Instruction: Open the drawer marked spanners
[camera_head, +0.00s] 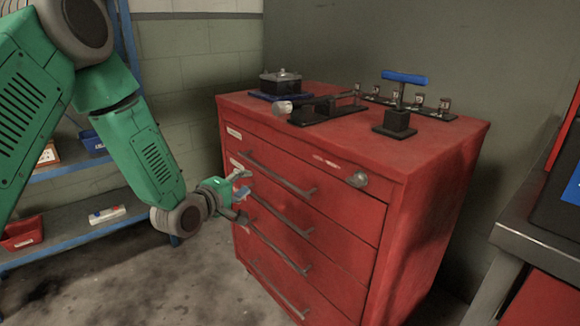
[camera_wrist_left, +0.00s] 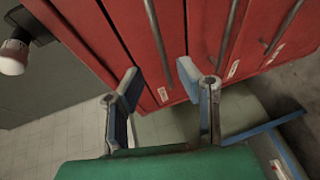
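A red drawer cabinet (camera_head: 345,215) has several shut drawers with long grey bar handles, such as the upper one (camera_head: 277,173). Small white labels sit at the drawers' left ends, one on the top drawer (camera_head: 234,133); the lettering is too small to read. My left gripper (camera_head: 243,185) is open and empty in front of the upper drawers' left ends. In the left wrist view its fingers (camera_wrist_left: 157,75) are apart, and the end of a bar handle (camera_wrist_left: 156,40) shows between them. I cannot tell whether they touch the cabinet. My right gripper is out of view.
The cabinet top carries a blue-handled tool (camera_head: 404,78), a black clamp-like device (camera_head: 325,110) and a small metal box (camera_head: 281,83). A grey round knob (camera_head: 357,179) sits on the front's right. Blue shelving (camera_head: 75,232) stands left; a workbench edge (camera_head: 540,240) stands right.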

